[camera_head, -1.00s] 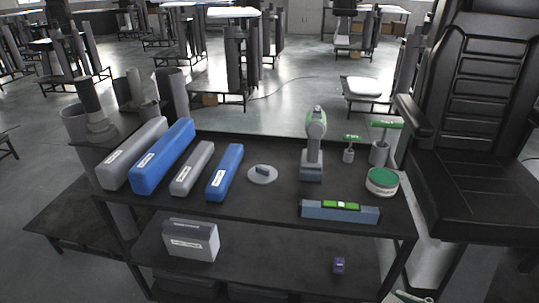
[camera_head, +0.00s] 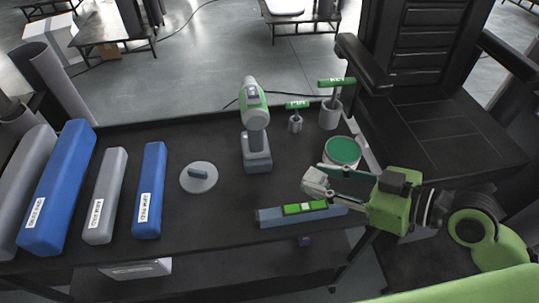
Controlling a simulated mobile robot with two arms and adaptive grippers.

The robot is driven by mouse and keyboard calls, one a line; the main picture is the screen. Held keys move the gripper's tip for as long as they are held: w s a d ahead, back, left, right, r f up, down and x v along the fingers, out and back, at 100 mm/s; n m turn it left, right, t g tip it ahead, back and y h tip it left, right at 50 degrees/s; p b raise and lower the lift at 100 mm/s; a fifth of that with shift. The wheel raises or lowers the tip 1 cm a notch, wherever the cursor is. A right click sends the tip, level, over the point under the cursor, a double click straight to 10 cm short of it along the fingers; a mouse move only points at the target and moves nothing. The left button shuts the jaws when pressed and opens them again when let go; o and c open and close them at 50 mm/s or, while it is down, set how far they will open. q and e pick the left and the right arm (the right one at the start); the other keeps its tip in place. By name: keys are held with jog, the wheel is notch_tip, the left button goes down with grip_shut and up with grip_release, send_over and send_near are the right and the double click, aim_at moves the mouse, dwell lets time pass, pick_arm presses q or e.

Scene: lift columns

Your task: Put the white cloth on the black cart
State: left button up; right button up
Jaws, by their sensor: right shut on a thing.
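The black cart (camera_head: 215,239) stands in front of me, with tools on its dark top. My right gripper (camera_head: 322,184) reaches in from the right, over the cart's right front part. It is shut on a small pale piece at its fingertips, which looks like the white cloth (camera_head: 314,179), though its outline is hard to tell from the fingers. The gripper is above the blue and green spirit level (camera_head: 275,216) and in front of the round tub with a green lid (camera_head: 342,151). My left gripper is not in view.
Blue and grey long boxes (camera_head: 150,185) fill the cart's left side. A grey disc (camera_head: 198,177), a green and grey drill (camera_head: 254,115) and two green-topped tools (camera_head: 331,112) stand on it. A black chair (camera_head: 440,130) is to the right. Bare top shows between disc and level.

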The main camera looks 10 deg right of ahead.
aim_at(321, 174)
jog(key=shift+w+d+f+b, duration=0.1)
jog(key=shift+w+f+b, duration=0.1)
jog(key=shift+f+b, duration=0.1)
jog(key=shift+w+f+b, duration=0.3)
jog(key=shift+w+b, duration=0.25)
jog(key=shift+w, duration=0.05)
jog(key=shift+w+f+b, duration=0.25)
jog(key=shift+w+b, duration=0.25)
jog(key=shift+w, duration=0.1)
jog(key=w+f, duration=0.2)
jog(key=w, duration=0.1)
jog(key=w+f+p, duration=0.1)
jog(key=w+f, duration=0.1)
jog(key=w, duration=0.2)
jog(key=w+f+p, duration=0.1)
jog(key=w+f, duration=0.2)
jog(key=shift+w+d+f, duration=0.1)
jog(key=shift+w+d, duration=0.25)
jog(key=shift+w+f, duration=0.3)
jog(key=shift+f, duration=0.15)
notch_tip(321, 174, down, 3)
jog(key=shift+w+p, duration=0.15)
jog(key=shift+p, duration=0.3)
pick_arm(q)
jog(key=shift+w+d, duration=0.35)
pick_arm(e)
jog(key=shift+f, duration=0.2)
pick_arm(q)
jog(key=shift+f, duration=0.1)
